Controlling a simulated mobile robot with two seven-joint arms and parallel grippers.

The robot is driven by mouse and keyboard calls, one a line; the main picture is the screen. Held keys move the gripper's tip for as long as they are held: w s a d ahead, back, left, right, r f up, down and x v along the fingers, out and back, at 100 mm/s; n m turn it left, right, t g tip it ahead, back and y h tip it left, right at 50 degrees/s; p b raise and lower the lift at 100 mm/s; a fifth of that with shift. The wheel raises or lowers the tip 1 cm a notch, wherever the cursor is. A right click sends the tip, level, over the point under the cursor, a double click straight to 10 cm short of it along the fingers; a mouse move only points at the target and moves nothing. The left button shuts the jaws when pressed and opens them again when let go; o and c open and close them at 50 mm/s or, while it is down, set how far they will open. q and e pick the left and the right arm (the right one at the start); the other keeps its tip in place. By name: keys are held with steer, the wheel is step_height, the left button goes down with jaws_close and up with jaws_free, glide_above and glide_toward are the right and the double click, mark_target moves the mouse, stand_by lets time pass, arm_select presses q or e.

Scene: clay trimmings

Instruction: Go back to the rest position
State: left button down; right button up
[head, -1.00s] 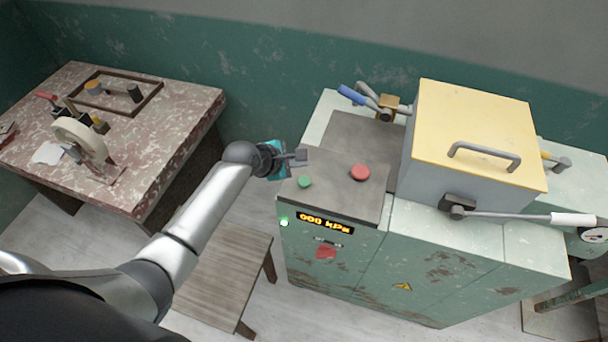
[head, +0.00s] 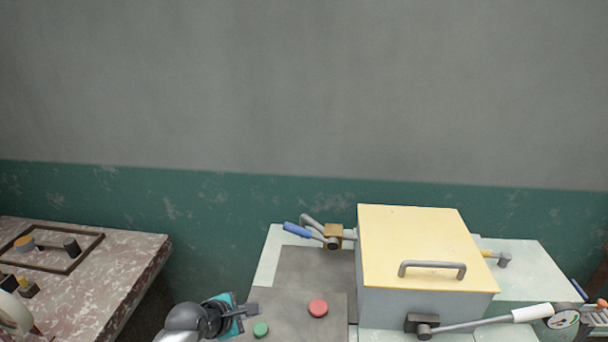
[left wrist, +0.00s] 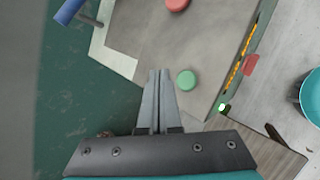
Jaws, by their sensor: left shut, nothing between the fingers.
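My left gripper (head: 252,309) is at the left front of the machine in the head view, beside the green button (head: 261,330). In the left wrist view its two fingers (left wrist: 158,78) are together with nothing between them, and the green button (left wrist: 186,80) shows just to the right of the fingertips. The red button (head: 318,308) lies further right on the grey panel. I cannot tell the exact height of the fingers over the panel. My right gripper is in neither view.
The machine has a yellow-lidded box (head: 415,245), a blue-handled valve (head: 297,230) and a white-handled lever (head: 532,313). A stained table (head: 110,285) stands at the left. A teal round thing (left wrist: 311,97) shows at the right of the left wrist view. A wall rises behind.

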arm_select(q)
steer(key=s+a+r+m+g+y, duration=0.1)
steer(key=s+r+m+g+y, duration=0.1)
steer(key=s+m, duration=1.1)
steer(key=s+r+m+g+y, duration=0.25)
steer(key=s+m, duration=0.75)
steer(key=s, duration=0.5)
step_height(320, 180, down, 33)
steer(key=s+g+b, duration=0.2)
steer(key=b, duration=1)
steer(key=s+a+f+b, duration=0.1)
steer(key=s+f+b, duration=0.5)
steer(key=f, duration=0.7)
steer(key=s+a+f+b, duration=0.1)
steer(key=s+f+b, duration=0.5)
steer(key=s+f, duration=0.3)
step_height(320, 180, down, 4)
steer(key=shift+s+a+r+m+g, duration=0.1)
steer(key=shift+s+a+m+g, duration=0.2)
steer(key=shift+s+m+g, duration=0.1)
